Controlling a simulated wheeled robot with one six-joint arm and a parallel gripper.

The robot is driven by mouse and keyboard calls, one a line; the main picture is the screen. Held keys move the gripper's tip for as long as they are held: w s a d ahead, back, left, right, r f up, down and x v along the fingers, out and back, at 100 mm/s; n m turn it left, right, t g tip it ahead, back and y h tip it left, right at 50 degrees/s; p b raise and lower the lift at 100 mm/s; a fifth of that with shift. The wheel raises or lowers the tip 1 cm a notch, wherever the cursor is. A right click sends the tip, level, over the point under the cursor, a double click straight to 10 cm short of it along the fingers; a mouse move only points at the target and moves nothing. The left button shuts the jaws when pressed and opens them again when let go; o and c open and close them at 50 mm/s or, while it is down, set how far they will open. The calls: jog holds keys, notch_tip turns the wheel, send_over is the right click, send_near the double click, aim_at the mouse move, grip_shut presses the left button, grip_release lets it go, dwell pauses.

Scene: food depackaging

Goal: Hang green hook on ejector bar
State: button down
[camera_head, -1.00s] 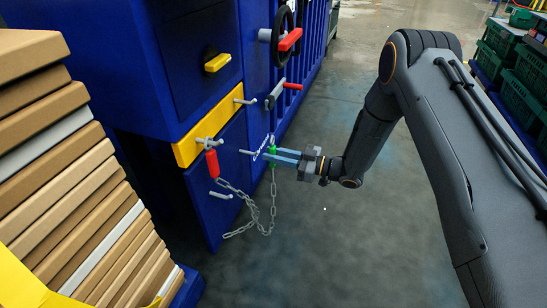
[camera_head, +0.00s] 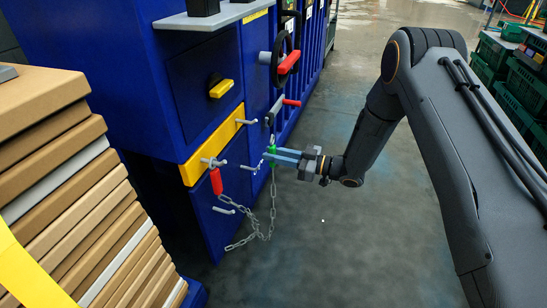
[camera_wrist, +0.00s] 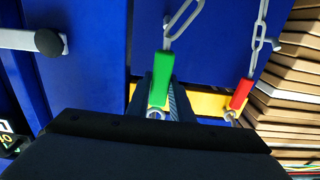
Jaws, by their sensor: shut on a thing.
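The green hook (camera_head: 271,152) is between the fingertips of my gripper (camera_head: 277,154), which is shut on it, in front of the blue machine. It also shows in the wrist view as a green block (camera_wrist: 162,78) with a metal link beside it. A grey chain (camera_head: 272,205) hangs below the green hook and loops left. The yellow bar (camera_head: 200,158) on the machine carries metal pegs at both ends. The green hook is right of the right peg (camera_head: 246,122) and appears apart from it. Which part is the ejector bar I cannot tell for sure.
A red hook (camera_head: 216,181) hangs at the yellow bar's left peg. A red-handled lever (camera_head: 290,102) and a wheel with a red handle (camera_head: 289,62) are above right. Stacked cardboard boxes (camera_head: 75,195) stand left. Open floor (camera_head: 340,240) lies below and right.

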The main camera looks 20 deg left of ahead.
aim_at(273, 139)
jog(key=shift+r+p, duration=1.8)
jog(key=shift+r, duration=1.3)
jog(key=shift+a, duration=0.1)
jog(key=shift+w+a, duration=0.15)
jog(key=shift+a, duration=2)
jog(key=shift+a+f+b, duration=0.1)
jog(key=shift+a+b, duration=0.05)
jog(key=shift+b, duration=0.2)
jog(key=shift+a+f+b, duration=0.25)
jog(key=shift+a+f, duration=0.05)
jog(key=shift+a, duration=0.25)
jog(key=shift+a+f+b, duration=0.25)
jog(key=shift+a+f, duration=0.05)
jog(key=shift+a, duration=0.2)
